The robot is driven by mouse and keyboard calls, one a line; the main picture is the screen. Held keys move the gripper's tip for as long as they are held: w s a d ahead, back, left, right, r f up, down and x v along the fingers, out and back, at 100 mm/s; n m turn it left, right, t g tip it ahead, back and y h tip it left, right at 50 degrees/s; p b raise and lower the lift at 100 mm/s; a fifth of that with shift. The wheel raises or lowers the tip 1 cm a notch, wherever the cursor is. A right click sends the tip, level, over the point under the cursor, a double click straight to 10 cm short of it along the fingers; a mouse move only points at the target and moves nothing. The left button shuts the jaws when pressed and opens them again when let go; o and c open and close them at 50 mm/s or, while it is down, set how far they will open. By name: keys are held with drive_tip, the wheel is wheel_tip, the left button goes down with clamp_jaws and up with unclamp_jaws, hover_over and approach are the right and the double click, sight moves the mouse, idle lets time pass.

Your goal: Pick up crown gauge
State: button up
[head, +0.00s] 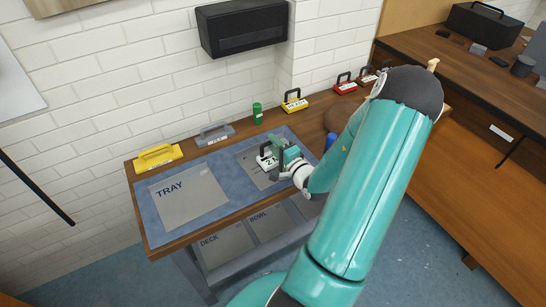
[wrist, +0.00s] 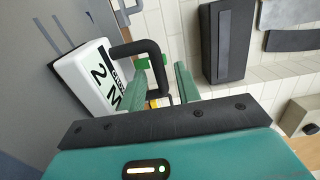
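The crown gauge is a white block (head: 266,161) with a black handle, on the right part of the blue mat in the head view. It also shows in the wrist view as a white block (wrist: 90,75) with a large "2 M" and small, partly hidden lettering. My gripper (head: 282,152) is at its handle. In the wrist view, my gripper's green fingers (wrist: 163,75) stand apart, with the upper bar of the black handle (wrist: 155,55) between them. A gap shows between the bar and the right finger. My arm hides part of the bench behind the gauge.
A TRAY panel (head: 190,200) lies clear on the mat's left. Yellow (head: 158,157), grey (head: 215,134) and yellow (head: 295,104) handled blocks and a green cylinder (head: 257,114) line the wall. A black box (head: 243,28) hangs above. A blue object (head: 330,141) is beside my arm.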

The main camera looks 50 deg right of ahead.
drive_tip(key=shift+x, duration=0.85)
clamp_jaws()
drive_tip(key=shift+r, duration=0.15)
